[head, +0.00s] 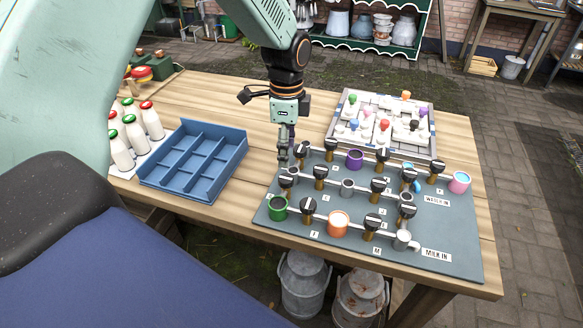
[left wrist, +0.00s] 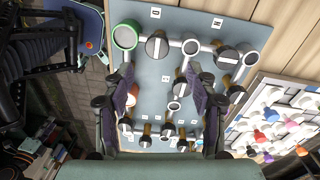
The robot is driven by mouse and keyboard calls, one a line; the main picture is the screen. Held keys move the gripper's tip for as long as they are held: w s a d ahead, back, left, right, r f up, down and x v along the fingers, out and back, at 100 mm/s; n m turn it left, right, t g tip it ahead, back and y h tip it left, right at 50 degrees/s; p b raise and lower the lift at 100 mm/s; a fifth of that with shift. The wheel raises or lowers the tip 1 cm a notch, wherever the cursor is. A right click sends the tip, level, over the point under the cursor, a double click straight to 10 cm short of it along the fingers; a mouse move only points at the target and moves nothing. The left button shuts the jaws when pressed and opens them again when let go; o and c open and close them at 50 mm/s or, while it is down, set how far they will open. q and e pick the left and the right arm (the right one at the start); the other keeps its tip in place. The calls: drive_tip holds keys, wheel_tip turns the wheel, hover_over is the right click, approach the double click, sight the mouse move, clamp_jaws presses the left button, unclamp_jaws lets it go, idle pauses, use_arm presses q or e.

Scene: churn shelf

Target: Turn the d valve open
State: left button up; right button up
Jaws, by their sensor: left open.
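The board (head: 340,235) carries several black-knobbed valves on light pipes. The letters are small, but the label by one valve at the left edge looks like D; I take that valve (head: 288,183) as the d valve. In the left wrist view this valve (left wrist: 157,45) stands beside the green ring, and its pale stripe seems to run across the pipe. My left gripper (head: 284,158) hangs over the board's back left edge, close to this valve and apart from it. In the left wrist view its fingers (left wrist: 162,98) are spread and empty. My right gripper is out of view.
Neighbouring valves (head: 302,152) stand close by, with a green cup (head: 278,207) and orange cup (head: 338,222). A blue tray (head: 195,160) and several bottles (head: 132,130) are at left. A game board (head: 385,122) lies behind. Free wood shows behind the tray.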

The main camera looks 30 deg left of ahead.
sight(285, 177)
use_arm(q)
drive_tip(key=shift+f, duration=0.15)
drive_tip(key=shift+s+f, duration=0.1)
drive_tip(key=shift+f, duration=0.2)
drive_tip(key=f, duration=0.6)
drive_tip(key=shift+s, duration=0.35)
drive_tip(key=shift+w+f, duration=0.15)
drive_tip(key=shift+f, duration=0.25)
drive_tip(key=shift+s+r, duration=0.15)
drive_tip(key=shift+s, duration=0.2)
drive_tip(key=shift+w, duration=0.35)
drive_tip(key=c, duration=0.6)
drive_tip(key=shift+s, duration=0.15)
drive_tip(key=c, duration=0.6)
drive_tip(key=shift+o, duration=0.2)
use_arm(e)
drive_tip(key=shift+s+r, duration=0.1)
